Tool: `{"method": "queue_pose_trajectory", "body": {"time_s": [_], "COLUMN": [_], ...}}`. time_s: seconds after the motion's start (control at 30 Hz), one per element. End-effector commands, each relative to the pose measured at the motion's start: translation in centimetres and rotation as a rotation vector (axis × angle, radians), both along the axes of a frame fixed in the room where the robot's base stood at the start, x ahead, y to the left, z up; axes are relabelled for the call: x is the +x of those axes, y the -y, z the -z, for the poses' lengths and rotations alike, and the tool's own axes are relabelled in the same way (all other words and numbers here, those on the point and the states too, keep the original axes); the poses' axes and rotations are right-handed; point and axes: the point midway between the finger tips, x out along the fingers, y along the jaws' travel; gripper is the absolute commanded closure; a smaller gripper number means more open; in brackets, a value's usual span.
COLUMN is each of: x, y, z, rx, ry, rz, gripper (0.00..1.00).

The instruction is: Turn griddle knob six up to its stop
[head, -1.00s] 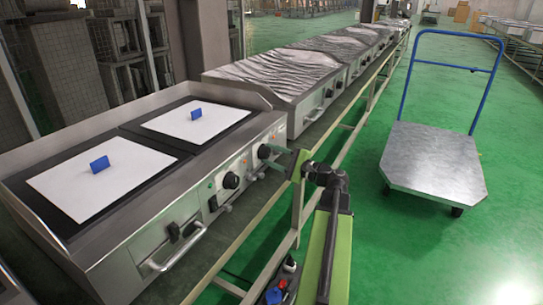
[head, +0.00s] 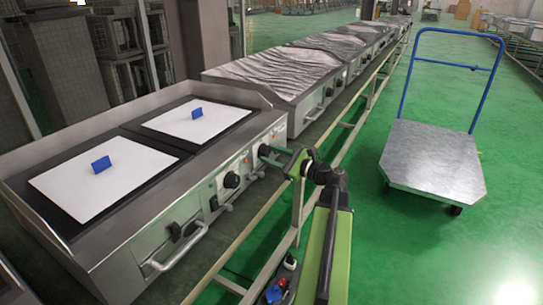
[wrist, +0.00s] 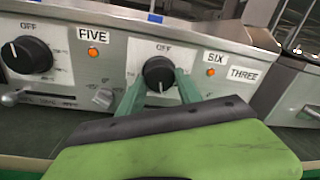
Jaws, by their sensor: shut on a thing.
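The black griddle knob six (wrist: 158,73) sits on the steel front panel, with the word OFF above it and a SIX label (wrist: 215,57) to its right. Its white pointer mark faces down, away from OFF. My gripper (wrist: 160,76) has one green finger on each side of this knob and is shut on it. In the head view my gripper (head: 265,152) reaches the panel's right end and mostly hides the knob there.
Another knob (wrist: 27,55) is to the left, with a FIVE label (wrist: 97,37) beside it. Orange lamps are lit on the panel. Handles (head: 178,250) stick out below. A rail (head: 297,215) runs along the front. A flat trolley (head: 435,160) stands on the right.

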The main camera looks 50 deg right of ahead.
Motion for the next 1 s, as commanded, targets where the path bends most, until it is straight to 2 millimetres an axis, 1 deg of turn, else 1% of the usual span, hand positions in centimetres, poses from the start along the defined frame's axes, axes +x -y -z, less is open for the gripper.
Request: {"method": "queue_pose_trajectory", "body": {"time_s": [0.5,0.53,0.6,0.67,0.7,1.0], "x": [-0.01,-0.01,-0.01,-0.01,-0.01,-0.27], "y": [-0.09,-0.10,-0.09,-0.07,-0.07,0.01], "z": [0.09,0.08,0.07,0.06,0.06,0.03], "rx": [0.015,0.015,0.015,0.015,0.015,0.015], "ry": [-0.006,-0.006,-0.006,-0.005,-0.005,-0.005], "rz": [-0.002,-0.002,-0.002,-0.001,-0.001,0.000], "gripper": [0.99,0.55,0.46,0.38,0.37,0.37]}}
